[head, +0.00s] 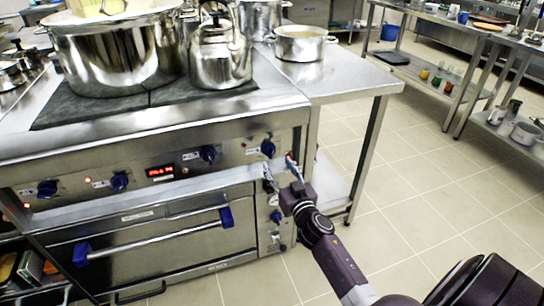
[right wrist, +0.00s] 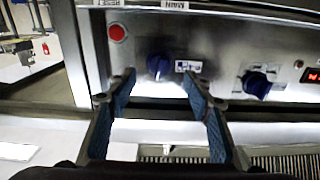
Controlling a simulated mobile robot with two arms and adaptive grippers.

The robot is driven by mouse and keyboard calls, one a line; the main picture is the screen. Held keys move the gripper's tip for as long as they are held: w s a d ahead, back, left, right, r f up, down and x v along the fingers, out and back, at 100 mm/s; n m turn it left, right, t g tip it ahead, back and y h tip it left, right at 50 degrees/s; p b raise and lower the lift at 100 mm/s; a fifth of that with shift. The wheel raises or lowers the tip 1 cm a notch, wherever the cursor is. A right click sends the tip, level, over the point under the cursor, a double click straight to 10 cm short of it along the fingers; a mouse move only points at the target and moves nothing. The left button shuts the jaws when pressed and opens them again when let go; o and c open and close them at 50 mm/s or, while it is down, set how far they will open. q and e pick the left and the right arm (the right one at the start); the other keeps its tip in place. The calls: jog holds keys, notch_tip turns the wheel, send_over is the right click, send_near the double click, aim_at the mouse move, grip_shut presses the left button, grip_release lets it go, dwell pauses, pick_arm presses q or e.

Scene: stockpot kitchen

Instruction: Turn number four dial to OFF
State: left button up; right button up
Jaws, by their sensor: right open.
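Several blue dials run along the steel stove's front panel (head: 235,150). I take the rightmost in the head view, the blue dial (head: 268,148), as number four; no number is legible. It also shows in the right wrist view (right wrist: 159,66), where the picture is upside down, next to a small label and near a red button (right wrist: 118,32). My right gripper (head: 280,173) is open and empty, in front of the panel's right end. In the right wrist view its fingers (right wrist: 160,88) stand left and right of the dial, apparently short of it. My left gripper is not in view.
A neighbouring dial (right wrist: 258,84) is close to one finger in the wrist view. A big stockpot (head: 125,50) and a kettle (head: 220,55) stand on the stove. An oven handle (head: 155,236) runs below. A side table (head: 345,75) is at right; the floor beyond is clear.

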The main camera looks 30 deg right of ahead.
aim_at(272, 155)
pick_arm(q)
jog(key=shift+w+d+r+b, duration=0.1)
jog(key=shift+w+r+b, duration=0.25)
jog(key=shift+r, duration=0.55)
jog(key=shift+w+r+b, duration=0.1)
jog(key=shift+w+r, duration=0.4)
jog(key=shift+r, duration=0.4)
pick_arm(e)
jog(key=shift+x, duration=3.2)
jog(key=shift+c, duration=0.6)
jog(key=c, duration=1)
jog(key=shift+n, duration=0.8)
jog(key=shift+c, duration=0.2)
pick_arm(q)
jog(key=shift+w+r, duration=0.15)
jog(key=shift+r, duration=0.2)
pick_arm(e)
jog(key=shift+n, duration=0.9)
jog(key=o, duration=1.2)
jog(key=shift+c, duration=0.2)
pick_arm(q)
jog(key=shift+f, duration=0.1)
